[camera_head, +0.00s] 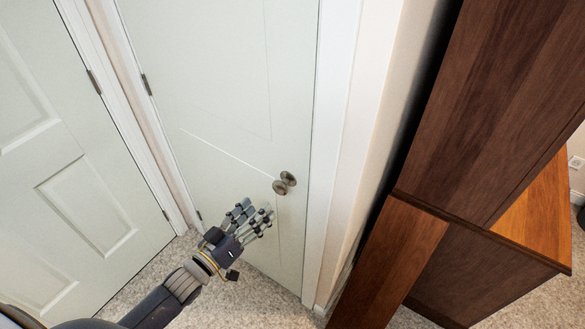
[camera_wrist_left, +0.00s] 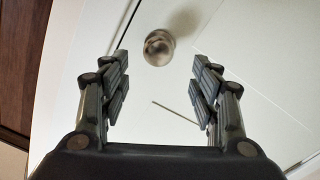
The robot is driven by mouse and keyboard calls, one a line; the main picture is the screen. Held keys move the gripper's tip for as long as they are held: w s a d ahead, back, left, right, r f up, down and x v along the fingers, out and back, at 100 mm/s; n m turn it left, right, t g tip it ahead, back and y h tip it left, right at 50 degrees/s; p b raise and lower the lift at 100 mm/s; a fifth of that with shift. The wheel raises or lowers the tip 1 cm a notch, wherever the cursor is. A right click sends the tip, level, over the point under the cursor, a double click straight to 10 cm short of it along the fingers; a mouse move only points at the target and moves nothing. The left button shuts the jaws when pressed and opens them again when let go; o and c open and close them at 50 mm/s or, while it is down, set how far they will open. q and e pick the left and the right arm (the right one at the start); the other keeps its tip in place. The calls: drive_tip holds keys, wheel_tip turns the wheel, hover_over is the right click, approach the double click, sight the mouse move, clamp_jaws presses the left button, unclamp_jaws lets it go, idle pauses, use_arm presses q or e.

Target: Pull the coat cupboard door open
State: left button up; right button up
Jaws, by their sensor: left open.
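The coat cupboard door (camera_head: 225,95) is a pale panelled door and looks shut in its white frame. Its round metal knob (camera_head: 284,183) is near the door's right edge. My left gripper (camera_head: 255,215) is open and empty, below and to the left of the knob in the head view, with its fingers toward the door. In the left wrist view the knob (camera_wrist_left: 159,47) shows ahead of the open fingers (camera_wrist_left: 160,85), between their tips and apart from them. My right gripper is not in view.
Another pale panelled door (camera_head: 75,190) stands at the left. A dark brown wooden hutch (camera_head: 480,90) fills the right side, with a wooden panel (camera_head: 390,265) at its lower left. Speckled carpet (camera_head: 260,295) lies in front of the cupboard door.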

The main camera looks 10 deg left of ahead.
sight(277, 190)
use_arm(q)
drive_tip(key=x, duration=0.2)
drive_tip(key=p+x, duration=0.1)
drive_tip(key=shift+w+d+r, duration=0.25)
drive_tip(key=shift+w+r, duration=0.1)
drive_tip(key=x, duration=0.6)
drive_tip(key=shift+a+f+p, duration=0.1)
drive_tip(key=shift+f+p, duration=0.1)
drive_tip(key=shift+p, duration=0.1)
drive_tip(key=shift+w, duration=0.25)
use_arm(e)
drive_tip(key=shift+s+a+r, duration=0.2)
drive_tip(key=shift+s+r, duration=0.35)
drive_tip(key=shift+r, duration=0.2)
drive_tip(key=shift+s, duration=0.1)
use_arm(q)
drive_tip(key=shift+c, duration=0.4)
clamp_jaws()
drive_tip(key=shift+s, duration=0.15)
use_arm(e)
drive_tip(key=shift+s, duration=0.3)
